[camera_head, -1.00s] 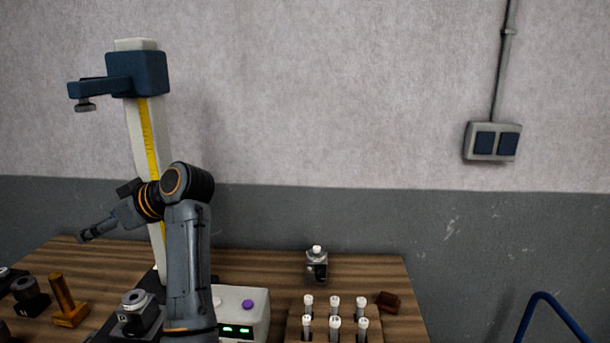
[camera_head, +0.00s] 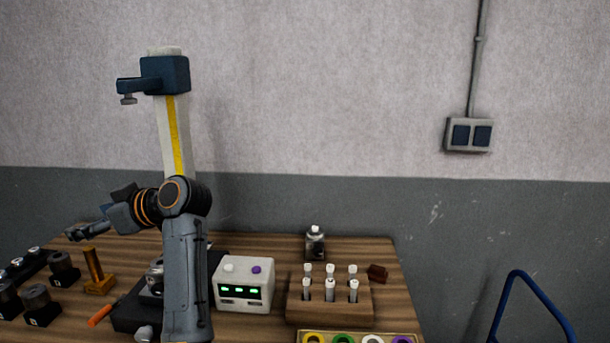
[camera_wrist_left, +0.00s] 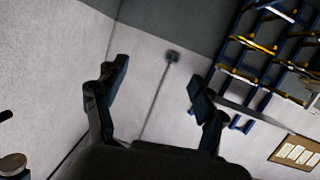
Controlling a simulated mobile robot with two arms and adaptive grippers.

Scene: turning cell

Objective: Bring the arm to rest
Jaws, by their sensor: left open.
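My left arm (camera_head: 185,270) rises in front of the wooden table and bends at its orange-ringed joint, with the forearm pointing left. My left gripper (camera_head: 80,234) is at the far left end of that arm, above the left part of the table and clear of the objects there. In the left wrist view the two fingers of my left gripper (camera_wrist_left: 155,90) stand wide apart with nothing between them. Beyond them are the wall and a corner. My right gripper is not in either view.
A tall column stand (camera_head: 174,130) rises behind my arm. Black fixtures (camera_head: 42,306) and a brass piece (camera_head: 97,275) stand at left. A white control box (camera_head: 243,285), a vial rack (camera_head: 330,309) and a bottle (camera_head: 315,243) stand right of my arm. A blue rail (camera_head: 510,290) is at far right.

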